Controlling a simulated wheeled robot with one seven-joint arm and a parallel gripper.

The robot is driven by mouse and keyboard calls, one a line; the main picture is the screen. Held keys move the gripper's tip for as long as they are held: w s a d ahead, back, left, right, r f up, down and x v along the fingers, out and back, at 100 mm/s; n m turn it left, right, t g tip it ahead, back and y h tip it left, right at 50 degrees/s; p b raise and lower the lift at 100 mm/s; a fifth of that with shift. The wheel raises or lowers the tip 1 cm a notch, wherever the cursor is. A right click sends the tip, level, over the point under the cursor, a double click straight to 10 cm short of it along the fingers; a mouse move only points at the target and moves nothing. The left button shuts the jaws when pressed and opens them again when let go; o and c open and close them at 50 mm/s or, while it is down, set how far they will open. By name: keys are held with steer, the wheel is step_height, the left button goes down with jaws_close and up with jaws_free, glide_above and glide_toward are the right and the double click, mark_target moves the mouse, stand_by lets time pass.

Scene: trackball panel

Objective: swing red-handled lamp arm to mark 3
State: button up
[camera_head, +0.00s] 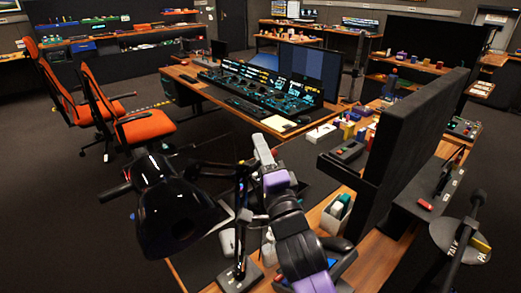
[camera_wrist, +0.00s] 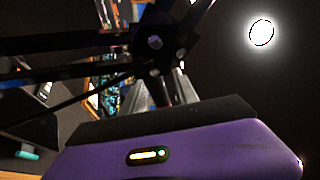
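A black desk lamp with a wide dark shade (camera_head: 172,215) and a thin jointed arm (camera_head: 241,205) stands at the lower middle of the head view. No red handle or numbered mark on it can be made out. My gripper (camera_head: 262,150) is right beside the lamp arm, at the end of my purple and black arm. In the wrist view, dark lamp struts and a joint (camera_wrist: 155,43) cross close in front. The grey fingers of my gripper (camera_wrist: 160,92) stand apart, with a dark strut showing between them; contact cannot be told.
A wooden desk edge (camera_head: 375,262) lies below, with a dark upright panel (camera_head: 415,140) to the right. A control console (camera_head: 265,85) with screens stands behind. Orange chairs (camera_head: 135,120) are at the left. A round labelled plate (camera_head: 460,238) is at the lower right.

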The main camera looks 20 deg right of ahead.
jaws_close()
stand_by(1.2)
